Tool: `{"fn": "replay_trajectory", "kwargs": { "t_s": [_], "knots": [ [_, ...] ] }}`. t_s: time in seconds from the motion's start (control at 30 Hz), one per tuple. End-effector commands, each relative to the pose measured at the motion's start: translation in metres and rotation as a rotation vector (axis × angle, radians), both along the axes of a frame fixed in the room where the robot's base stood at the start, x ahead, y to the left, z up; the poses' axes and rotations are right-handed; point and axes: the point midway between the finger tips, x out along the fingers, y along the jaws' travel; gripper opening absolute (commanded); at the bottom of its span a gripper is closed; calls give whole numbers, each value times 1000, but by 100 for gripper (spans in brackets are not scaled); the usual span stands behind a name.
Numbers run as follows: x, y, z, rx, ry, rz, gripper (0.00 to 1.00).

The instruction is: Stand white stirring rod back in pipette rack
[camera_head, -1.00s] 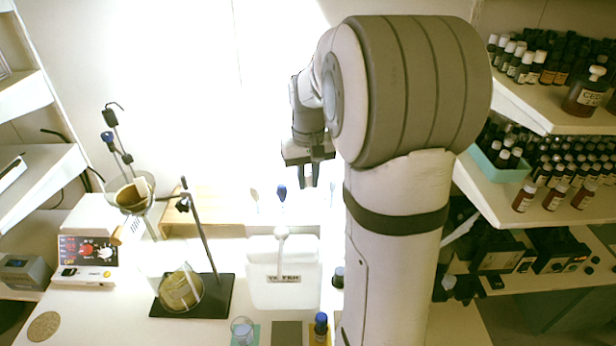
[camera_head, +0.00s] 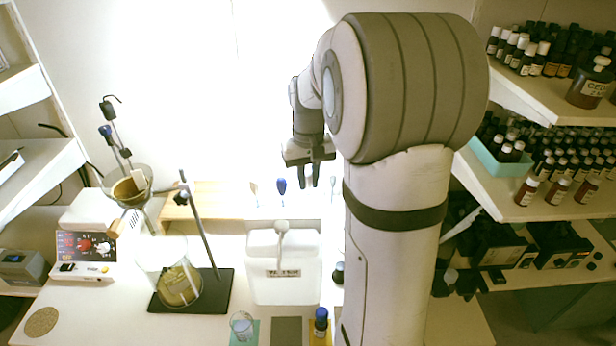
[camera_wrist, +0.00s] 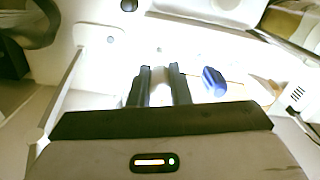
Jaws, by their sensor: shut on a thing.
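My gripper (camera_head: 309,184) hangs fingers down behind the white balance-like box, in front of the bright back wall. In the wrist view my gripper (camera_wrist: 160,72) is shut on a white rod (camera_wrist: 160,86), which shows as a pale, overexposed strip between the dark fingers. The rod cannot be made out in the head view. A blue pipette bulb (camera_head: 282,186) stands left of my fingers, with a paler bulb (camera_head: 254,188) farther left. The blue bulb (camera_wrist: 213,81) is right of the fingers in the wrist view. The pipette rack itself is washed out by glare; I cannot make out its holes.
A wooden piece (camera_head: 205,200) lies behind. Bottle shelves (camera_head: 540,195) fill the right.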

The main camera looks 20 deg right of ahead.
Motion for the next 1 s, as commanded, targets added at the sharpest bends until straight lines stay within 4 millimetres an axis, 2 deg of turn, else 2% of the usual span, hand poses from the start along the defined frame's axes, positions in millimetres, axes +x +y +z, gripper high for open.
{"fn": "replay_trajectory", "kwargs": {
  "t_s": [0.2,0.23,0.5,0.77,1.0],
  "knots": [
    [0,0,0,0,0,0,1],
    [0,0,0,0,0,0,20],
    [0,0,0,0,0,0,42],
    [0,0,0,0,0,0,43],
    [0,0,12,0,-1,0,43]
  ]
}}
